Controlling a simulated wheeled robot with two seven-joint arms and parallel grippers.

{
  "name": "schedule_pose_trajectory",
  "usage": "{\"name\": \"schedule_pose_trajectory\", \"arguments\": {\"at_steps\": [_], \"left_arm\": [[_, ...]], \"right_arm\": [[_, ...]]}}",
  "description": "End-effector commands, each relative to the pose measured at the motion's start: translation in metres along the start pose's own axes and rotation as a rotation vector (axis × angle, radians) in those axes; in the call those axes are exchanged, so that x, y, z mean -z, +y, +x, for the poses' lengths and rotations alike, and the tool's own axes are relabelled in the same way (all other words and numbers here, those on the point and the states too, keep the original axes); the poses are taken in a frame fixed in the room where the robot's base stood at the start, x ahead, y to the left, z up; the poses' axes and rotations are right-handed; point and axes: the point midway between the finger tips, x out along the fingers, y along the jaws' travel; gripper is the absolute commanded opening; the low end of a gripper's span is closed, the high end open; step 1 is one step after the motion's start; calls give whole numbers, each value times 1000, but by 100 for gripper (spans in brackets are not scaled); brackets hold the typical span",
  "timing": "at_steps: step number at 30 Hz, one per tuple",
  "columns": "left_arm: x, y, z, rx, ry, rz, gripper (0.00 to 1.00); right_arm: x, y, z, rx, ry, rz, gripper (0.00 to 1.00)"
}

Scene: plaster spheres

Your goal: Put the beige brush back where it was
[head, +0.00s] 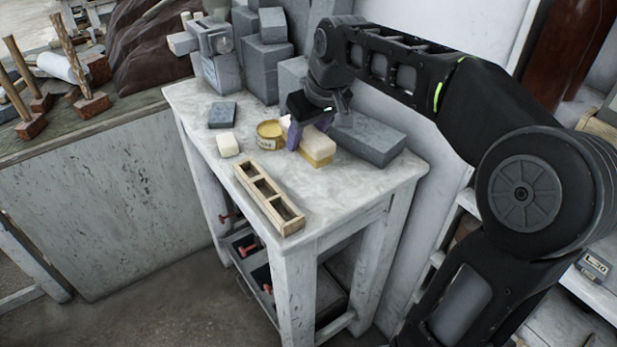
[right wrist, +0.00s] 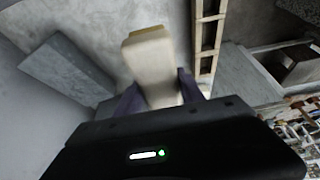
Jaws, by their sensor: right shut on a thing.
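The beige brush (head: 317,148) is a block with a pale top and a yellowish lower part, at the right half of the white table (head: 205,94). My right gripper (head: 303,137) comes down over its left end with purple fingers and is shut on it. In the right wrist view the brush (right wrist: 150,68) sticks out between the fingers (right wrist: 160,95). The head view does not clearly show whether its underside touches the table. My left gripper is not in view.
A wooden rack with compartments (head: 268,198) lies along the table's front edge. A yellow tin (head: 269,131), a white block (head: 228,144) and a dark grey block (head: 222,114) are to the left. A large grey slab (head: 368,140) lies close behind the brush. Bare tabletop shows at front right.

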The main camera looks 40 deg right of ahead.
Motion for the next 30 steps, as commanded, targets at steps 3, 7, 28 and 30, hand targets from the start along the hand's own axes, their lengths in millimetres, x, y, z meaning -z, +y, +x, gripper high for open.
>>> {"name": "schedule_pose_trajectory", "arguments": {"at_steps": [3, 7, 28, 30], "left_arm": [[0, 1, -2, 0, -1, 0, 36], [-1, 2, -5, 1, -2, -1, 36], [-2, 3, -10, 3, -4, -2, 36], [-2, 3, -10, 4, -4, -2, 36]], "right_arm": [[-9, 0, 18, 1, -5, 1, 13], [-18, 0, 39, 1, -6, 1, 13], [-35, 0, 81, 1, -4, 0, 13], [-36, 0, 84, 0, -2, 0, 13]]}}
